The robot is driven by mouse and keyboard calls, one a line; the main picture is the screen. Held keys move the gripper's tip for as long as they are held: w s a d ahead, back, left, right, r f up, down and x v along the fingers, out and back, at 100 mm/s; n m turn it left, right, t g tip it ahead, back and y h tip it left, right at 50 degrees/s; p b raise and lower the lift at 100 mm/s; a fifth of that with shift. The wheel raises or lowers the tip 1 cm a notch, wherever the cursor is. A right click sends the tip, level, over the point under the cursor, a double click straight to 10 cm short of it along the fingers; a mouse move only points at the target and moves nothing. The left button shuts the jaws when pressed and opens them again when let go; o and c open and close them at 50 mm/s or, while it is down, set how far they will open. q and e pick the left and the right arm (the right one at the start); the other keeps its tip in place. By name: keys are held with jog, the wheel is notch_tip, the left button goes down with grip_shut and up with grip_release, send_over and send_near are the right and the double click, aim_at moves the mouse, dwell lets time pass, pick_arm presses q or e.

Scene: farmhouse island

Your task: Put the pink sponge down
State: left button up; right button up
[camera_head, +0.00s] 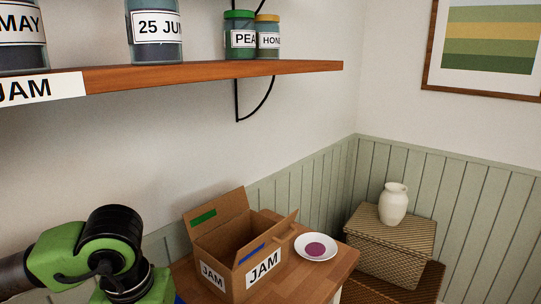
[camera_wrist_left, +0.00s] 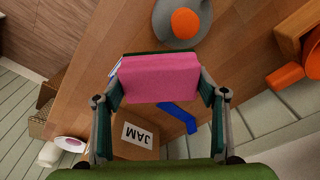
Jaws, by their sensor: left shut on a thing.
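The pink sponge (camera_wrist_left: 160,78) is in the left wrist view, a pink block with a dark green edge along one side. My left gripper (camera_wrist_left: 160,90) is shut on it, one finger at each end. The sponge is held over a wooden top (camera_wrist_left: 105,75); the gap below it cannot be judged. In the head view my left arm comes in at lower left, and its fingers and the sponge are out of sight. My right gripper is in neither view.
An open cardboard box (camera_head: 236,272) labelled JAM stands on the wooden top, beside a white plate (camera_head: 302,250) with a mauve disc. A blue piece (camera_wrist_left: 178,117), a grey item (camera_wrist_left: 165,30) with an orange round and orange things (camera_wrist_left: 285,76) lie nearby. A jar shelf (camera_head: 200,71) hangs above.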

pick_arm(q)
jog(key=shift+d+m, duration=0.1)
jog(key=shift+m, duration=0.4)
